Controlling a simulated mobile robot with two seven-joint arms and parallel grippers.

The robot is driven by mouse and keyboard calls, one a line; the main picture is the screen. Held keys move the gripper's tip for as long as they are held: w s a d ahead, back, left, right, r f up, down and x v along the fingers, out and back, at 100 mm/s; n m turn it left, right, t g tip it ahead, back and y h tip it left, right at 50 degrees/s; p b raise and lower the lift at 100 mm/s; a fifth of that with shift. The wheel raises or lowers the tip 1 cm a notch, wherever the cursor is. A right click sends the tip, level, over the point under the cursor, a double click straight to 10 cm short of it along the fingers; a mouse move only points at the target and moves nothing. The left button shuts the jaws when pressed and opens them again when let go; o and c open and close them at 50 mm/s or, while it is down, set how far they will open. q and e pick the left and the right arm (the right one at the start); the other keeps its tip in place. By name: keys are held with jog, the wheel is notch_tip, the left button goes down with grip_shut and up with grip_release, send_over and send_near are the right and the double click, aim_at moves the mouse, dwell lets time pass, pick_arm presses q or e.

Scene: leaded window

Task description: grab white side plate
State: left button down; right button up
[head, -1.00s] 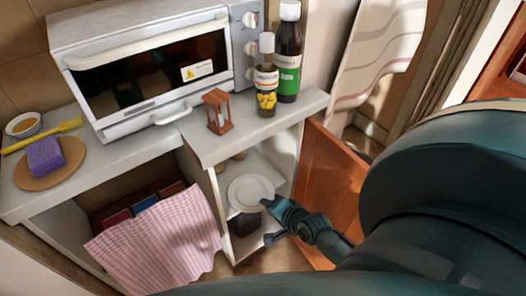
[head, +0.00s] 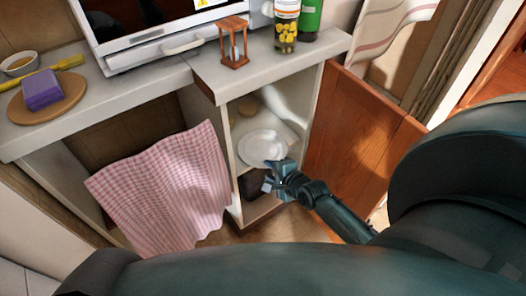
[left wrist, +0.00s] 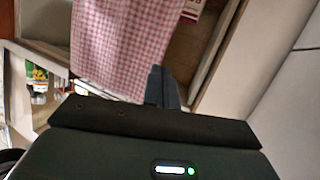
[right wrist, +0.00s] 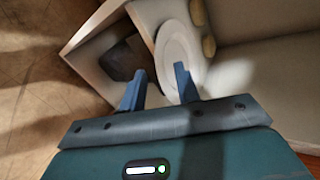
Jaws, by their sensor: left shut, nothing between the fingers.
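The white side plate (head: 263,147) lies on a shelf inside the open cabinet; it also shows in the right wrist view (right wrist: 176,45). My right gripper (head: 270,176) is open at the plate's near edge. In the right wrist view its fingers (right wrist: 159,88) stand apart, with the plate's rim showing between them and one finger overlapping the plate. I cannot tell whether they touch it. My left gripper (left wrist: 162,88) is shut and empty in the left wrist view, near the pink checked cloth; I cannot make it out in the head view.
The orange cabinet door (head: 358,140) stands open to the right. A dark item (head: 254,184) sits below the plate. The pink checked cloth (head: 165,185) hangs left of the cabinet. An hourglass (head: 234,45) and bottles stand on the counter (head: 215,80) above. Round yellowish items sit behind the plate.

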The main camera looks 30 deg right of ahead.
aim_at(256, 164)
jog(key=x, duration=0.1)
jog(key=b+x, duration=0.1)
jog(key=x, duration=0.3)
jog(key=shift+w+a+b, duration=0.15)
jog(key=shift+a+b, duration=0.1)
jog(key=shift+b, duration=0.15)
jog(key=shift+c, duration=0.5)
grip_shut()
